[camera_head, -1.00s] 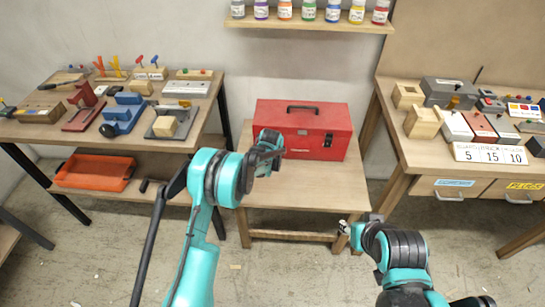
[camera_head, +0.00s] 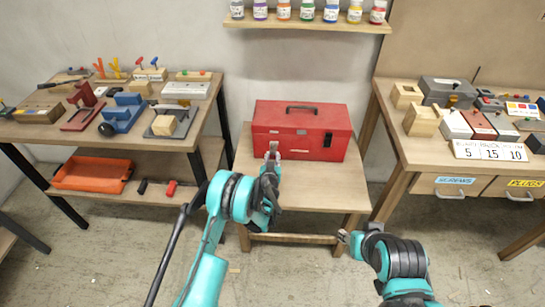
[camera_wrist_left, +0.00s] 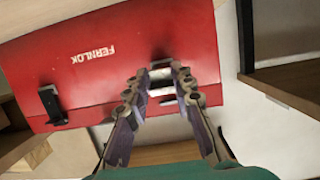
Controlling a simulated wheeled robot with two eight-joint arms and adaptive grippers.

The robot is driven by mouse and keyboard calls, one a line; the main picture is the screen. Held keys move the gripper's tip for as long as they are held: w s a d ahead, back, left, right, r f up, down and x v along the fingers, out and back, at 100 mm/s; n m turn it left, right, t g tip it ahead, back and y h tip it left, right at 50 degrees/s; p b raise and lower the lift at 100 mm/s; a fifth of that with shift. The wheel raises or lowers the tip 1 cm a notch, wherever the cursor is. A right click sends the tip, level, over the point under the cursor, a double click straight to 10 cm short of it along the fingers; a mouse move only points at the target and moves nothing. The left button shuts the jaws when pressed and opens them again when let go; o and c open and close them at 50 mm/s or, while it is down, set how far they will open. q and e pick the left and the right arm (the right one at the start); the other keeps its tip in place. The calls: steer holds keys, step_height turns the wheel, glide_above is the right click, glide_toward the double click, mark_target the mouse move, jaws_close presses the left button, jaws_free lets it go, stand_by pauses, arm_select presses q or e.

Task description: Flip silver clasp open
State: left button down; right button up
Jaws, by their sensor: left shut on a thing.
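The red toolbox (camera_head: 300,118) stands closed on the middle table, with a black handle on its lid. The silver clasp (camera_wrist_left: 161,80) is on the left part of its front face. In the left wrist view it lies between the fingertips of my left gripper (camera_wrist_left: 158,84), which is shut on it. In the head view the left gripper (camera_head: 272,155) reaches up to the box front and largely hides the clasp. A black clasp (camera_head: 327,140) sits on the right of the front and shows in the wrist view (camera_wrist_left: 52,104). My right gripper (camera_head: 345,236) is apart, low near the table's front right corner.
The middle table (camera_head: 335,185) is clear in front of the toolbox. The left bench (camera_head: 85,140) holds several fixtures, with an orange tray (camera_head: 92,172) below. The right bench (camera_head: 400,150) holds wooden blocks and boxes. A wall shelf (camera_head: 310,25) with bottles is above.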

stand_by(0.4)
arm_select(q)
steer(key=c, duration=1.3)
jaws_free()
steer(key=shift+w, duration=0.1)
step_height(320, 180, up, 10)
